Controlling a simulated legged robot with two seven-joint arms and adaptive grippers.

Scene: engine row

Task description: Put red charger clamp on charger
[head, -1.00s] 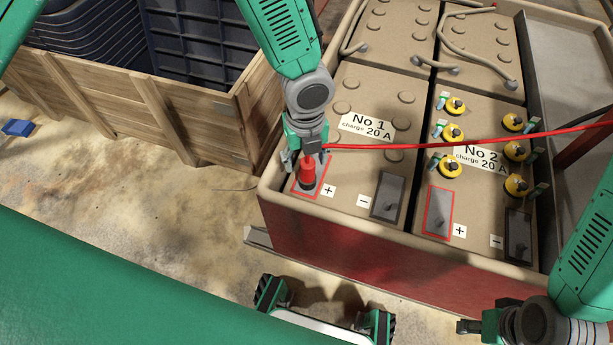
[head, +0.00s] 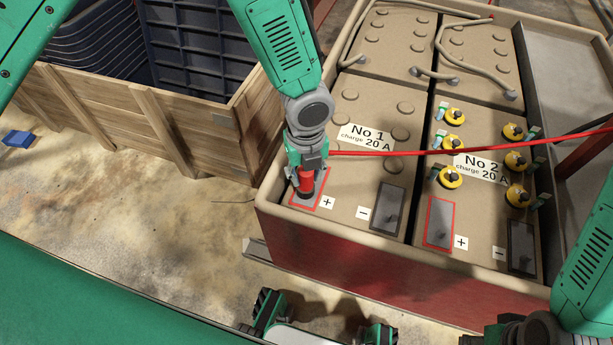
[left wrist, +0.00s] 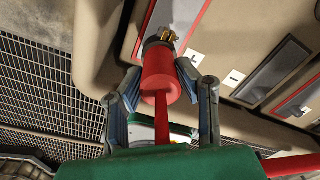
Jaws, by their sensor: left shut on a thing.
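My left gripper (head: 305,176) is shut on the red charger clamp (head: 305,184) at the No 1 block's red-framed plus plate (head: 323,186). In the left wrist view the gripper (left wrist: 163,100) has its fingers on both sides of the clamp's red body (left wrist: 160,72). The clamp's metal jaws (left wrist: 162,38) point at the red-framed plate (left wrist: 182,12); whether they grip a terminal is unclear. A red cable (head: 400,153) runs right from near the gripper. My right gripper is mostly cut off at the bottom right.
The No 1 block's minus plate (head: 389,208) lies right of the clamp. The No 2 block has another red-framed plate (head: 439,222) and several yellow caps (head: 451,177). A wooden crate (head: 160,125) stands close on the left. Bare floor (head: 130,210) lies in front of it.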

